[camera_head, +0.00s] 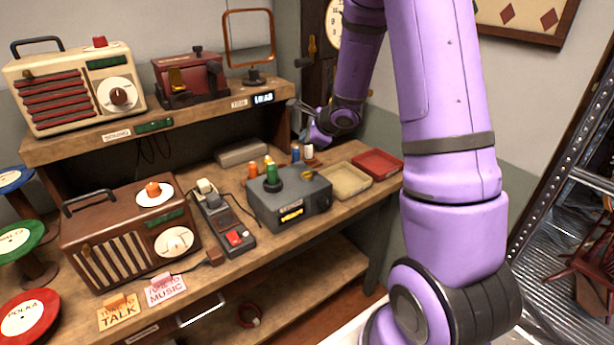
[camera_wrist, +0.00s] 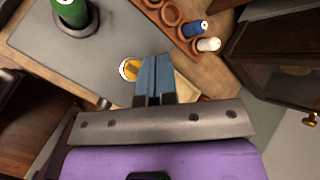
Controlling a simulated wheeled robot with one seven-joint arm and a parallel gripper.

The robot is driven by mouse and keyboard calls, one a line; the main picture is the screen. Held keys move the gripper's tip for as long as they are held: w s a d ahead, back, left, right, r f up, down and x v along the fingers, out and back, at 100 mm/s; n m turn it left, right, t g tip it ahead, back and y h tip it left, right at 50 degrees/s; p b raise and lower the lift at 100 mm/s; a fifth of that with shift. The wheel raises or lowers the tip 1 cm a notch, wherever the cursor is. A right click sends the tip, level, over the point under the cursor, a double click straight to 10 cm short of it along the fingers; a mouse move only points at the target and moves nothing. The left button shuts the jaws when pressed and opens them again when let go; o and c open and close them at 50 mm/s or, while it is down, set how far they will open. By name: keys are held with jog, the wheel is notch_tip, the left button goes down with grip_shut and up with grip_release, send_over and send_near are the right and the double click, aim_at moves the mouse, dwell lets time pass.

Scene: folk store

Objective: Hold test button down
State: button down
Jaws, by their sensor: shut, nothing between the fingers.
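A grey tester box (camera_head: 287,198) stands on the bench's lower top, with a green tube (camera_head: 271,172) upright in a dark socket. A round yellow piece in a pale ring, likely the test button (camera_wrist: 130,69), is on the box's top. It shows small in the head view (camera_head: 304,174). A lit yellow panel (camera_head: 291,214) is on the box front. My gripper (camera_head: 297,106) is raised behind and above the box. In the wrist view, its shut, empty fingers (camera_wrist: 155,78) appear just right of the yellow piece; contact is not seen.
A rack (camera_wrist: 180,22) holds a blue and a white tube behind the box. A tan tray (camera_head: 336,193) and a red tray (camera_head: 388,174) lie to its right. A switch strip (camera_head: 220,219) and a brown radio (camera_head: 110,258) stand left. The upper shelf (camera_head: 75,149) overhangs the bench's back.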

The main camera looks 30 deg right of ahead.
aim_at(307, 175)
jog(key=shift+f, duration=0.1)
jog(key=shift+f, duration=4.3)
jog(key=shift+f, duration=0.15)
jog(key=shift+f, duration=0.25)
jog(key=shift+f, duration=0.5)
dwell(1.1)
dwell(0.5)
jog(key=shift+r, duration=0.9)
